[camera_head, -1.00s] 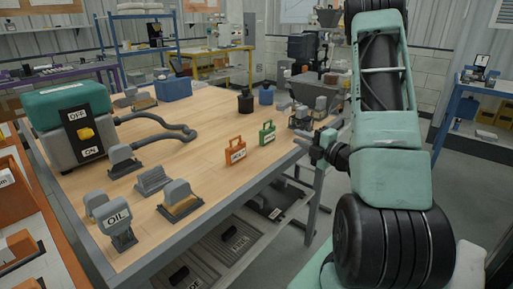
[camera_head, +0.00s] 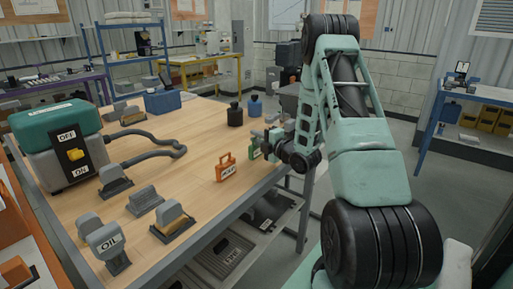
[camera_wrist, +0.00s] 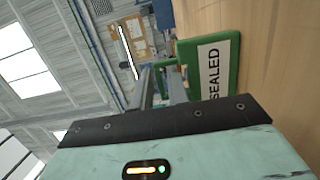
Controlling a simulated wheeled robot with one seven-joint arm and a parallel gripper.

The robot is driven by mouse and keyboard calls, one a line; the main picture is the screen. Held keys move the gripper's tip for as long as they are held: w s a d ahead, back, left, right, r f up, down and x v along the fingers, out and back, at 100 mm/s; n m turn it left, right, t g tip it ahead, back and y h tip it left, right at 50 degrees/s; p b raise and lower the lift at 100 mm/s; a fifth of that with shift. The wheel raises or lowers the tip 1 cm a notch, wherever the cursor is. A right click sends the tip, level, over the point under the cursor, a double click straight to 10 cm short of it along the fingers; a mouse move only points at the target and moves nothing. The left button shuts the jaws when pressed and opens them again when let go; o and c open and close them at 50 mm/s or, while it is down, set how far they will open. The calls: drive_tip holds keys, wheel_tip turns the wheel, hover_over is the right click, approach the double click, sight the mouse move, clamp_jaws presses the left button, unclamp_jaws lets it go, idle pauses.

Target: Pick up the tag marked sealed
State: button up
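The tag marked SEALED is green with a white label and stands on the wooden table top. In the wrist view the tag (camera_wrist: 212,70) is close, at the right of the fingers, with its label reading sideways. In the head view the tag (camera_head: 254,150) is partly hidden by my gripper (camera_head: 272,139), which is at its upper right, near the table's right edge. In the wrist view the fingers of my gripper (camera_wrist: 158,85) reach toward the tag's handle side. I cannot tell whether they touch it, or how wide they are apart.
An orange tag (camera_head: 226,170) stands just left of the green one. Black and blue bottles (camera_head: 235,115) stand behind. A green-and-grey machine (camera_head: 60,140) with a hose, an OIL-marked block (camera_head: 108,245) and several grey blocks are on the left of the table (camera_head: 195,150).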

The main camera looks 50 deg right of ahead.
drive_tip(key=shift+w+d, duration=0.1)
drive_tip(key=shift+w, duration=0.95)
clamp_jaws()
drive_tip(key=shift+r, duration=0.1)
